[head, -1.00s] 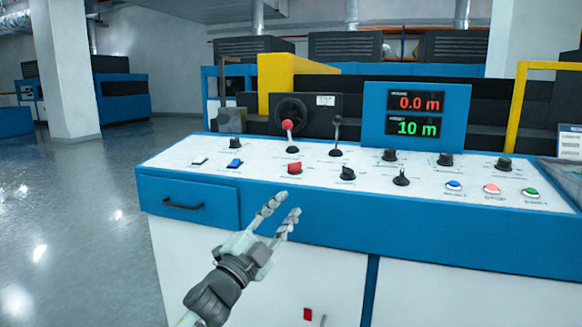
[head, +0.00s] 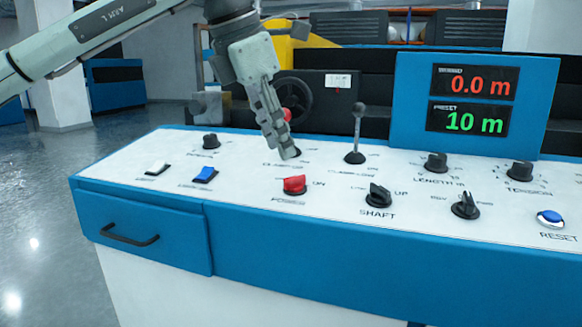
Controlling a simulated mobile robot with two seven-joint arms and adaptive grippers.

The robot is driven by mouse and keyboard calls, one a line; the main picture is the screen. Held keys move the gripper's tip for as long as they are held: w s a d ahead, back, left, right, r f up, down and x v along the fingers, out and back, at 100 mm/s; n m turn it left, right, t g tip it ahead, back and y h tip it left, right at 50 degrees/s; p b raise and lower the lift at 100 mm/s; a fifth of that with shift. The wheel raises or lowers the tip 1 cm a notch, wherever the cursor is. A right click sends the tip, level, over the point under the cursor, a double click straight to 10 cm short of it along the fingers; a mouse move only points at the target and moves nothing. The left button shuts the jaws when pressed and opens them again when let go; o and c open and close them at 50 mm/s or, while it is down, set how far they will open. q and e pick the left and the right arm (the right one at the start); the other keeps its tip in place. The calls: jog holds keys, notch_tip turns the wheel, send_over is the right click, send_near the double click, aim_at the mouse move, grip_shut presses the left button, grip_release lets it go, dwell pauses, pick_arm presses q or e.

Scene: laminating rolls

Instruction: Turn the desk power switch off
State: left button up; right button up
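The power switch (head: 294,185) is a red rotary knob on the white top of the control desk (head: 236,187). The word POWER is printed below it and ON to its right. Which way the knob points is hard to tell. My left gripper (head: 288,153) reaches down from the upper left. Its fingertips hang just behind and above the red knob, apart from it. The fingers overlap in this view, so the gap between them does not show. The gripper partly hides a red-topped lever behind it. My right gripper is not in view.
Black SHAFT (head: 378,195) and REV/FWD (head: 466,205) knobs lie to the right. A display (head: 474,100) shows 0.0 m and 10 m.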

aim_at(293, 177)
pick_arm(q)
jog(key=x, duration=0.7)
jog(key=shift+s+d+r, duration=0.1)
jog(key=shift+d, duration=0.05)
grip_shut()
